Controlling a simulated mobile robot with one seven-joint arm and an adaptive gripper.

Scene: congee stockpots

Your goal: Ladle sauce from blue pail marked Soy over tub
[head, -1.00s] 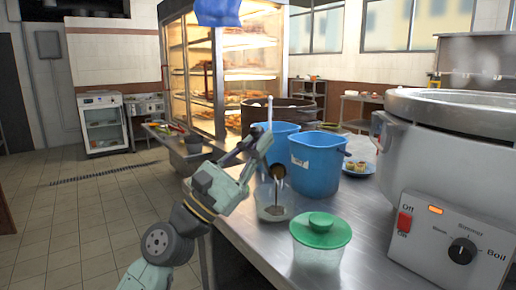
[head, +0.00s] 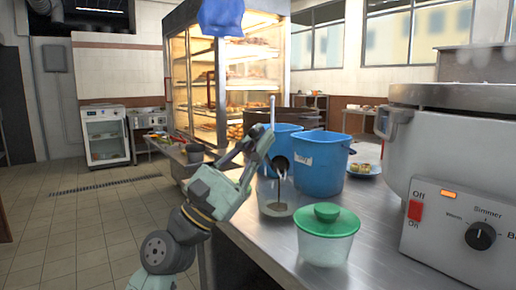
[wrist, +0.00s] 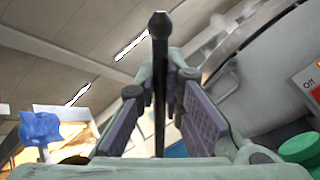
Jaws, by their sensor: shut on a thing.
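My gripper (head: 263,143) is shut on the ladle, whose upright handle (wrist: 160,75) runs between the finger pads in the wrist view. In the head view the ladle's dark bowl (head: 278,163) hangs tilted above an open clear tub (head: 265,199). A thin dark stream falls from the bowl into the tub, and a little dark sauce shows at its bottom. Two blue pails stand behind: one partly hidden by my gripper (head: 290,138), one nearer on the right (head: 318,166). The nearer pail has a small pale label, too small to read. The sauce inside the pails is hidden.
A second clear tub with a green lid (head: 327,222) stands in front on the steel counter (head: 375,215). A large steel cooker (head: 455,150) with a control panel fills the right.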

